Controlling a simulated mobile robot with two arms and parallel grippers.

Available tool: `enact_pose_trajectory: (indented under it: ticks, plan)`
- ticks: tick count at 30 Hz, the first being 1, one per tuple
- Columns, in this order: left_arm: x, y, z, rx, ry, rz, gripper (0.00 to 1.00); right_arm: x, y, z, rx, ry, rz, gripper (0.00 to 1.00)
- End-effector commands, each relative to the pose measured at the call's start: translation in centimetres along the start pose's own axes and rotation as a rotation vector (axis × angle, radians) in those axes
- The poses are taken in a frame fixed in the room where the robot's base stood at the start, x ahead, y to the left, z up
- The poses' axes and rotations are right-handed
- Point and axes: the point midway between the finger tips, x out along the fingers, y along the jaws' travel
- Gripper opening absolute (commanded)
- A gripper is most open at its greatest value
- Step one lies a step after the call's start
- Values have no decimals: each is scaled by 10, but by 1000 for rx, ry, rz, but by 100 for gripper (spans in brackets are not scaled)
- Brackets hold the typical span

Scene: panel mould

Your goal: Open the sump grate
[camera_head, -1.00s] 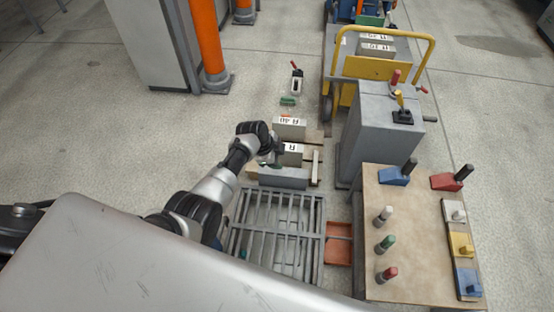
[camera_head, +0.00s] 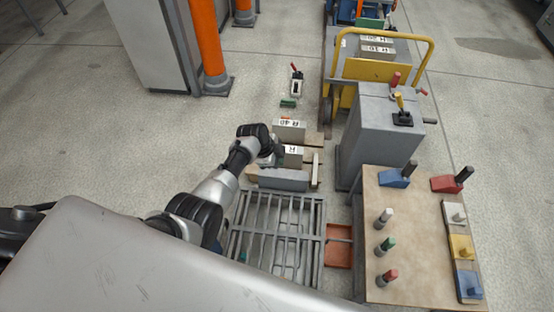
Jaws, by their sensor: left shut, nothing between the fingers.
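The sump grate (camera_head: 290,222), a grey frame of parallel bars, lies flat on the floor at bottom centre. My own body hides its near left part. A small teal thing (camera_head: 243,256) shows between its bars. My left gripper (camera_head: 276,158) is beyond the grate's far edge, beside grey blocks with white labels. It is shut with nothing in it; its fingertips are small and partly lost against the blocks. My right gripper is not in view.
Labelled grey blocks (camera_head: 289,131) and a long grey block (camera_head: 283,180) stand just past the grate. A red tray (camera_head: 338,252) lies right of it, then a bench (camera_head: 416,215) with coloured handles. A grey cabinet (camera_head: 377,140) and yellow-handled cart (camera_head: 375,69) stand behind.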

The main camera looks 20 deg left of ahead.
Motion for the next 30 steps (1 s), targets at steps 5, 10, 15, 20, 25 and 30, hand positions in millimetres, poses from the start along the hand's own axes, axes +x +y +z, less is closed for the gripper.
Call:
enact_pose_trajectory:
  ticks: [5, 10, 15, 20, 25, 30]
  plan:
    - [0, 0, 0, 0, 0, 0, 0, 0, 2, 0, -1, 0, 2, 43]
    - [0, 0, 0, 0, 0, 0, 0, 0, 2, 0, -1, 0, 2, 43]
    - [0, 0, 0, 0, 0, 0, 0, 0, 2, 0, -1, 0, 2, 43]
    - [0, 0, 0, 0, 0, 0, 0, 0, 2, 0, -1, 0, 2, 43]
    - [0, 0, 0, 0, 0, 0, 0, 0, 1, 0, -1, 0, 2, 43]
    - [0, 0, 0, 0, 0, 0, 13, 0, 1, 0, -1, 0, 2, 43]
